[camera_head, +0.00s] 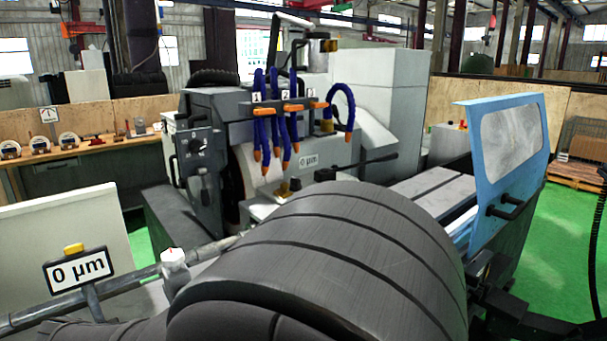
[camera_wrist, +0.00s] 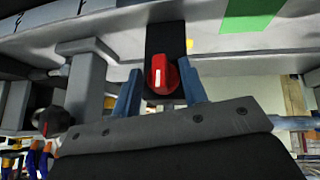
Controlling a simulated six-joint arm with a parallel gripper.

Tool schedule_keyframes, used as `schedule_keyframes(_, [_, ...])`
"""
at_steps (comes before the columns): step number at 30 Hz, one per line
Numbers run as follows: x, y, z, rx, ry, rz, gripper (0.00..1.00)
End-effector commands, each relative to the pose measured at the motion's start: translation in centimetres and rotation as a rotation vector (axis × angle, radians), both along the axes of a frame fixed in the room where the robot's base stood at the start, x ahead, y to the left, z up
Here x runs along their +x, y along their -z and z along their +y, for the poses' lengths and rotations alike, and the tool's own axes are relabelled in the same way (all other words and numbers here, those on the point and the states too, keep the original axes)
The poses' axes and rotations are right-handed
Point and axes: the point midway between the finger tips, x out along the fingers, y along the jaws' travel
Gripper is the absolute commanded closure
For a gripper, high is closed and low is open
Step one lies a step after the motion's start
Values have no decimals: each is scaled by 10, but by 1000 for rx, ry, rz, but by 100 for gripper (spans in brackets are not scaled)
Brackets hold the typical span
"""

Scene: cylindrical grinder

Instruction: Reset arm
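In the wrist view my gripper (camera_wrist: 160,66) shows as two blue-grey fingers standing apart. A red knob (camera_wrist: 162,76) with a pale line on its face appears between them, in front of a black strip. Gaps show between the fingers and the knob, so I see no grip on it. How far the knob lies beyond the fingertips is hard to tell. I cannot make out my gripper in the head view. A large dark grey banded rounded body (camera_head: 330,255) fills the front of that view and hides what is behind it.
In the head view the grinder (camera_head: 220,130) stands behind, with blue coolant hoses (camera_head: 272,110) hanging from it. A blue door with a window (camera_head: 505,150) is at right. A "0 µm" sign (camera_head: 78,270) stands front left. A wooden bench (camera_head: 90,150) holds gauges.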

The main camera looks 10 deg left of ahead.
Motion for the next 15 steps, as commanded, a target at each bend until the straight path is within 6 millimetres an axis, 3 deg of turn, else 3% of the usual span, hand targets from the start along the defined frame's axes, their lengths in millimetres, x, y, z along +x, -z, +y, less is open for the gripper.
schedule_keyframes(1, [4, 7, 2, -2, 1, 4, 61])
schedule_keyframes(15, [4, 4, -1, 162, 1, 164, 61])
